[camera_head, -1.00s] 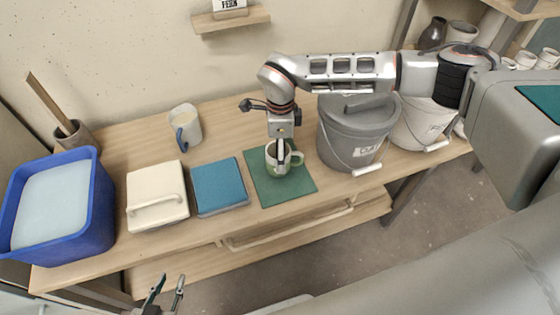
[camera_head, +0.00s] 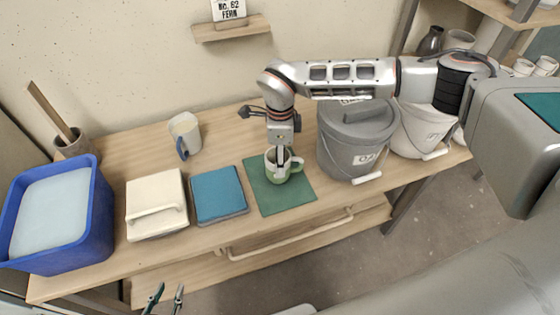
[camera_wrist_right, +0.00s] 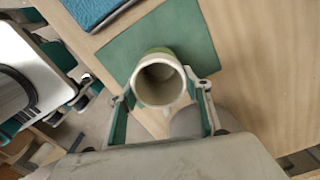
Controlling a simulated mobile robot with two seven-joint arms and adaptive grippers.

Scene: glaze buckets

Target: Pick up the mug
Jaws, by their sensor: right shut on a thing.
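A green and cream mug (camera_head: 271,172) is upright at the green mat (camera_head: 300,197) on the bench, its handle to the right in the head view. My right gripper (camera_head: 283,158) reaches down from above and is shut on this mug. In the right wrist view the mug's open, empty mouth (camera_wrist_right: 160,82) shows between the two fingers of the gripper (camera_wrist_right: 163,94). I cannot tell whether its base touches the mat. My left gripper (camera_head: 167,291) is open and empty at the bottom edge, below the bench front.
A blue tub (camera_head: 88,215), a white lidded box (camera_head: 155,190) and a blue-topped block (camera_head: 218,193) are left. A grey bucket (camera_head: 345,150) and a white bucket (camera_head: 415,130) stand close on the right.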

